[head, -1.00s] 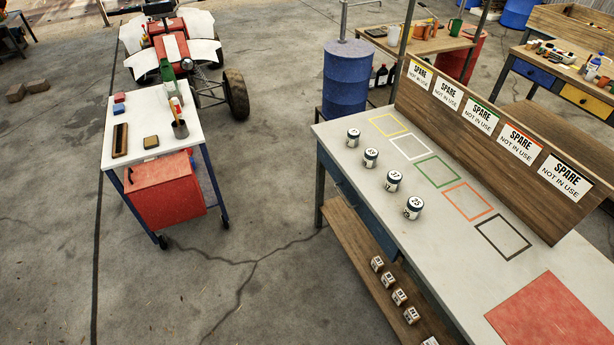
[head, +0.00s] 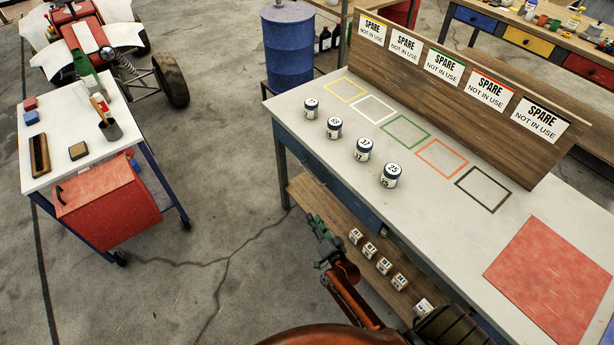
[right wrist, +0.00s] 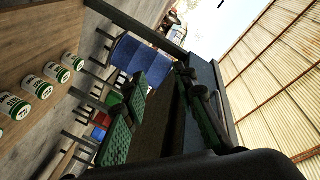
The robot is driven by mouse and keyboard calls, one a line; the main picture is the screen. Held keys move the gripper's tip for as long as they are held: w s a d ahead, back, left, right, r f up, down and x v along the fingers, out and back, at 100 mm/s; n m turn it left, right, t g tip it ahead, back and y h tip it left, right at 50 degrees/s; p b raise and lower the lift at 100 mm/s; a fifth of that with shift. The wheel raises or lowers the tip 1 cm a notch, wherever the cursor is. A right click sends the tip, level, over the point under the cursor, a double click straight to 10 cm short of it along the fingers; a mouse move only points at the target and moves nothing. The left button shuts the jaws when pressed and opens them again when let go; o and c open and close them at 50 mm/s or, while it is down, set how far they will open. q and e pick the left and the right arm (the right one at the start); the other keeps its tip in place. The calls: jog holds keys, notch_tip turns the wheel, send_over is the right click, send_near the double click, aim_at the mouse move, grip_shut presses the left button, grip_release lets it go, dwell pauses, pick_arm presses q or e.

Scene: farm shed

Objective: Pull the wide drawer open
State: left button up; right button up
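The bench (head: 320,127) stands at the right with a blue drawer front (head: 342,189) under its top. My right gripper (head: 319,228) is in front of the bench, below the top and beside the lower shelf, apart from the drawer front as far as I can see. In the right wrist view its green-padded fingers (right wrist: 160,108) are spread with a gap between them and nothing held. My left gripper is not in view.
Several numbered tins (head: 363,150) stand on the bench top near its front edge. A cart with a red cabinet (head: 108,205) stands at the left. The floor between is clear.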

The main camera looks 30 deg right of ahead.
aim_at(309, 173)
jog(key=w+d+r+m+t+h+b, duration=0.1)
jog(key=w+r+m+t, duration=0.1)
jog(key=r, duration=0.5)
jog(key=w+d+r+m+t+h, duration=0.1)
jog(key=w+d+r+m+h, duration=0.15)
jog(key=r, duration=0.45)
jog(key=shift+n+y, duration=0.25)
jog(key=shift+y, duration=0.2)
jog(key=x, duration=0.4)
jog(key=b+x, duration=0.1)
jog(key=shift+w+a+f, duration=0.1)
jog(key=shift+w+a, duration=0.15)
jog(key=shift+w, duration=0.3)
jog(key=shift+w+d, duration=0.2)
jog(key=shift+w, duration=0.45)
jog(key=shift+c, duration=0.4)
grip_shut()
